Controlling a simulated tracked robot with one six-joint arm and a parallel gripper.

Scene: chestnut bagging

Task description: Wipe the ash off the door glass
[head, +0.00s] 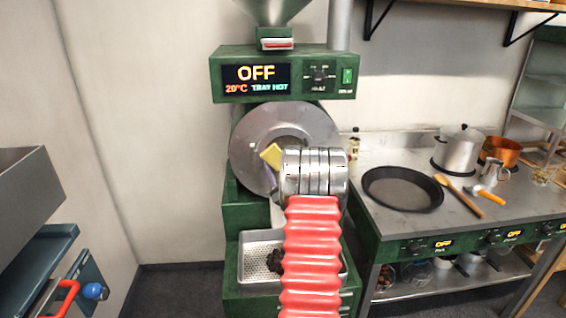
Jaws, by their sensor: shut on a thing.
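The green roaster has a round metal door (250,130) on its front. A darker round glass (287,142) sits at the middle of the door, mostly hidden behind my wrist, and I cannot make out ash on it clearly. My gripper (268,168) is in front of the door, just left of my wrist, largely hidden by it. It is shut on a yellow piece (271,154), which looks like a sponge or cloth. The yellow piece overlaps the left part of the glass in the picture. I cannot tell whether it touches the glass.
Below the door is a perforated tray (256,246) with a dark clump (275,262) in it. The panel (257,78) reads OFF and 20°C. At right, a steel counter holds a black pan (402,188), pots and a wooden spoon. A grey metal bin (25,205) stands at left.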

